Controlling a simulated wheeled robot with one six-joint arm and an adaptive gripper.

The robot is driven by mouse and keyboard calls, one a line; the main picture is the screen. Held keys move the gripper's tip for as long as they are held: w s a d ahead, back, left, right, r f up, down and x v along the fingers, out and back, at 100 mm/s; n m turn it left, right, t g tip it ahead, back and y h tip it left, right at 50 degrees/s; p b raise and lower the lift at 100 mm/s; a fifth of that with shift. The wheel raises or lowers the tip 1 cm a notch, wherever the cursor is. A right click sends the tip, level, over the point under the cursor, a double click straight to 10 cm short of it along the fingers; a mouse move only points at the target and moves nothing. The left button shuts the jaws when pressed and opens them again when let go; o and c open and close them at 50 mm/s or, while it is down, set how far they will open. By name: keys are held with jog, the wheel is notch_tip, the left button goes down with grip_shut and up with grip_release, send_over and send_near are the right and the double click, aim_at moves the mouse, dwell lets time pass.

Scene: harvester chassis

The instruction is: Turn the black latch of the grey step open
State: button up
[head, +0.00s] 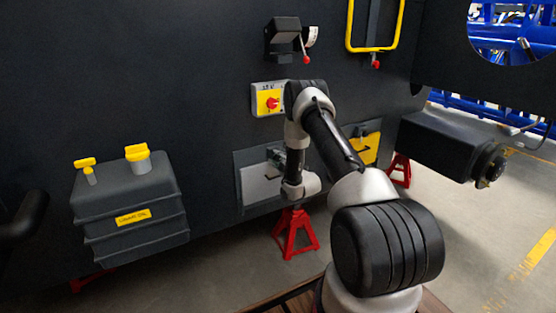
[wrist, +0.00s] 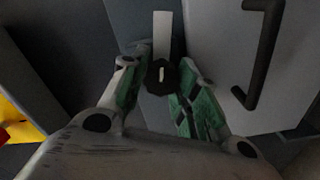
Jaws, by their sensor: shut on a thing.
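The grey step (head: 260,184) is a light grey panel in a darker frame, low on the black chassis wall. It also shows in the wrist view (wrist: 215,55), with a black bar handle (wrist: 262,60) at right. The black latch (wrist: 161,77) is a small dark knob with a pale mark, at the panel's edge below a pale strip (wrist: 163,32). My gripper (wrist: 162,80) has one finger on each side of the latch and is shut on it. In the head view my gripper (head: 277,158) is at the step's upper right; the latch is hidden there.
A red rotary switch on a yellow plate (head: 268,101) is above the step. A dark tank with yellow caps (head: 130,215) stands at left. A red jack stand (head: 296,235) is below my wrist. A yellow panel (head: 371,150) and a protruding black box (head: 440,145) are at right.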

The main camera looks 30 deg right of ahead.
jog(key=shift+f+n, duration=0.1)
jog(key=shift+n, duration=1)
jog(key=o, duration=1)
jog(key=s, duration=1.2)
jog(key=shift+d, duration=0.2)
